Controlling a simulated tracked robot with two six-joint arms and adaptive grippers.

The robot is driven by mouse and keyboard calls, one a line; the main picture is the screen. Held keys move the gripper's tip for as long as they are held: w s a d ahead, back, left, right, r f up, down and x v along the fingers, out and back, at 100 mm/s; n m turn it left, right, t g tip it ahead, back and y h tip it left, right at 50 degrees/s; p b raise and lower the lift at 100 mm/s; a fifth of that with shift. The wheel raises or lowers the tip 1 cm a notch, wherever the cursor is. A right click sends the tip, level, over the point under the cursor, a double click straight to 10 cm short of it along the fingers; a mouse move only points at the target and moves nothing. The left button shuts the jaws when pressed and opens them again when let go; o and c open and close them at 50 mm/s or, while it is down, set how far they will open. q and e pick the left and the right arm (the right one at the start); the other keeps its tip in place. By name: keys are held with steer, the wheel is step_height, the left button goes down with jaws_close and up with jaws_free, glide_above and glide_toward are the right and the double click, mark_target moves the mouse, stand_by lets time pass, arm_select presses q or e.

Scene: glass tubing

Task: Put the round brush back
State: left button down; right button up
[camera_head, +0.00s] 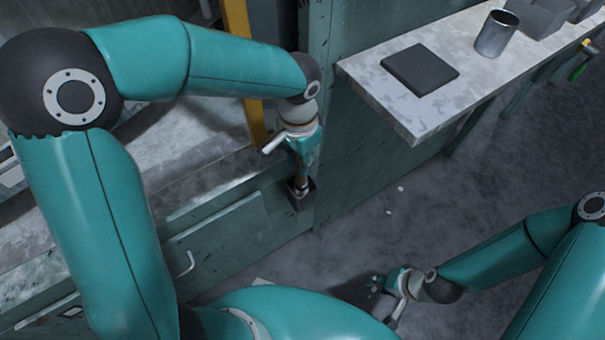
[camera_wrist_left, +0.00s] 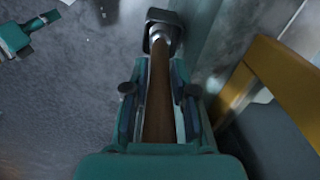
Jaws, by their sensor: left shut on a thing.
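The round brush shows mainly as its brown handle (camera_wrist_left: 159,92), between the fingers of my left gripper (camera_wrist_left: 160,105) in the left wrist view. My left gripper (camera_head: 302,150) is shut on this handle in the head view, beside the teal cabinet front. The lower end of the brush is at a small dark square holder (camera_head: 301,196) on the cabinet side; the holder also shows in the left wrist view (camera_wrist_left: 163,22). The brush's bristles are hidden, and I cannot tell how deep it sits. My right gripper (camera_head: 385,284) is low over the floor, apart from the brush; its fingers are too small and dark to read.
A pale shelf (camera_head: 425,116) at the right carries a dark square pad (camera_head: 420,69) and a metal cup (camera_head: 496,34). A yellow post (camera_head: 238,28) stands close behind my left gripper. A metal handle (camera_head: 187,264) sticks out from the cabinet front. Open floor (camera_head: 400,200) lies to the right.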

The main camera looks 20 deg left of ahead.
mark_target(299, 184)
arm_select(q)
step_height(299, 184, down, 5)
steer(key=shift+f+b, duration=0.15)
steer(key=shift+b, duration=0.55)
steer(key=shift+w+f, duration=0.2)
steer(key=shift+f, duration=0.15)
steer(key=shift+f, duration=0.2)
steer(key=c, duration=1.2)
jaws_free()
steer(key=shift+r, duration=0.2)
steer(key=shift+r, duration=0.2)
step_height(299, 184, up, 12)
steer(key=p, duration=0.2)
steer(key=shift+f+p, duration=0.2)
steer(key=shift+p, duration=0.2)
